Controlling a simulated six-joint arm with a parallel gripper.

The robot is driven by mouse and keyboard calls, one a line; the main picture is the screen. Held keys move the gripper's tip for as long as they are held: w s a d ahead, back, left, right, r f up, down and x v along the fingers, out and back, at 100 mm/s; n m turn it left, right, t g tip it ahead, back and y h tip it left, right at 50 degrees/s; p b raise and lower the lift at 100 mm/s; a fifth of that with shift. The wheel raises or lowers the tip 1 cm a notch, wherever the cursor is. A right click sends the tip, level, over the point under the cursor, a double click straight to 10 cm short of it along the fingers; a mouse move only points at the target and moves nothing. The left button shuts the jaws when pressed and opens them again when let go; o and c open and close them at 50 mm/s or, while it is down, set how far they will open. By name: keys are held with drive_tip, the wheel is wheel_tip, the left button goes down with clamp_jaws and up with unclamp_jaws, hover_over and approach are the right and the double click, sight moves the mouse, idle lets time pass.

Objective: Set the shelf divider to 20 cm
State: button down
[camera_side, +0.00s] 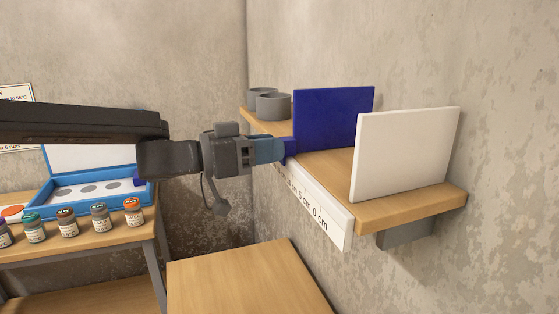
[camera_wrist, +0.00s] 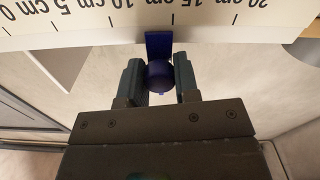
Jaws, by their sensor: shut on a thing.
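The blue shelf divider (camera_side: 333,118) stands upright across the wooden shelf (camera_side: 395,212). A white upright panel (camera_side: 405,152) stands nearer the shelf's front end. My gripper (camera_side: 282,150) is at the shelf edge, shut on the divider's round blue knob (camera_wrist: 159,75), which sits between the two fingers in the wrist view (camera_wrist: 159,82). A blue tab (camera_wrist: 158,45) runs from the knob up to the white scale strip (camera_wrist: 90,22). The tab lies between the 10 cm and 15 cm labels; the 20 cm label is further right. In the side view my gripper hides part of the strip.
Two grey round containers (camera_side: 272,106) stand on the shelf behind the divider. A wooden table (camera_side: 245,280) is below. At left, several small jars (camera_side: 67,222) and an open blue case (camera_side: 52,200) stand on another table. The concrete wall borders the shelf.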

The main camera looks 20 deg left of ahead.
drive_tip(key=w+a, duration=0.4)
drive_tip(key=shift+w+a, duration=0.35)
drive_tip(key=c, duration=0.8)
unclamp_jaws()
drive_tip(key=shift+c, duration=0.2)
drive_tip(key=v, duration=1.4)
drive_tip(key=shift+r, duration=0.1)
